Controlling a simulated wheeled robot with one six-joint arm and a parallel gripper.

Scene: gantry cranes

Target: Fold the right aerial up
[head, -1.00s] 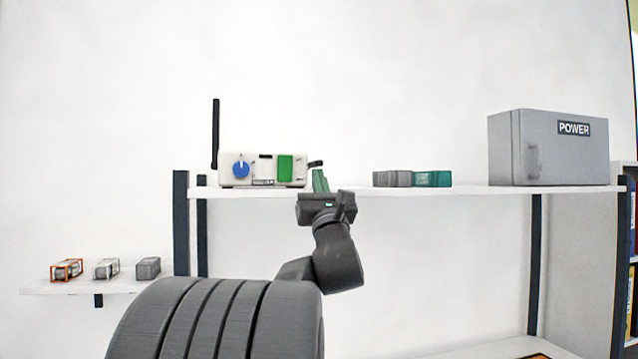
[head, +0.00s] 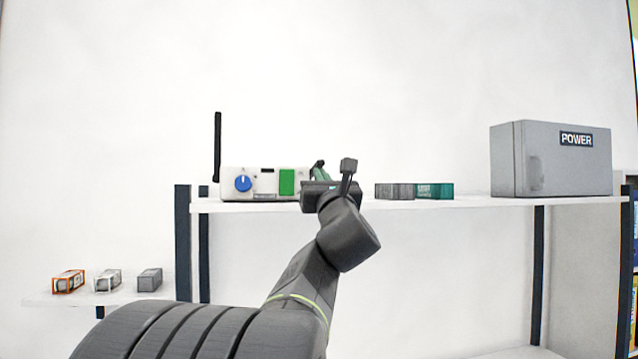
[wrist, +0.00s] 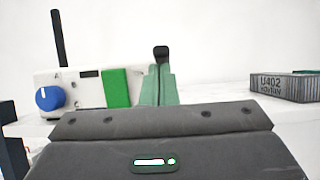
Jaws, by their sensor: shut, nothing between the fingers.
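The cream radio (head: 262,184) stands on the shelf, with a blue knob and a green panel on its front. Its left aerial (head: 217,147) is black and upright, and it also shows in the wrist view (wrist: 58,38). The right aerial (wrist: 161,52) shows its dark end just above and behind my fingers in the wrist view; its lower part is mostly hidden. My gripper (wrist: 158,88) has green fingers close together, with nothing gripped, at the radio's right end. In the head view my gripper (head: 320,173) partly covers that end. I cannot tell whether it touches the aerial.
The white shelf (head: 470,202) carries a grey and green block (head: 413,191) to the right and a grey POWER box (head: 552,160) further right. Several small blocks sit on a lower shelf (head: 60,299) at left. The space above the radio is clear.

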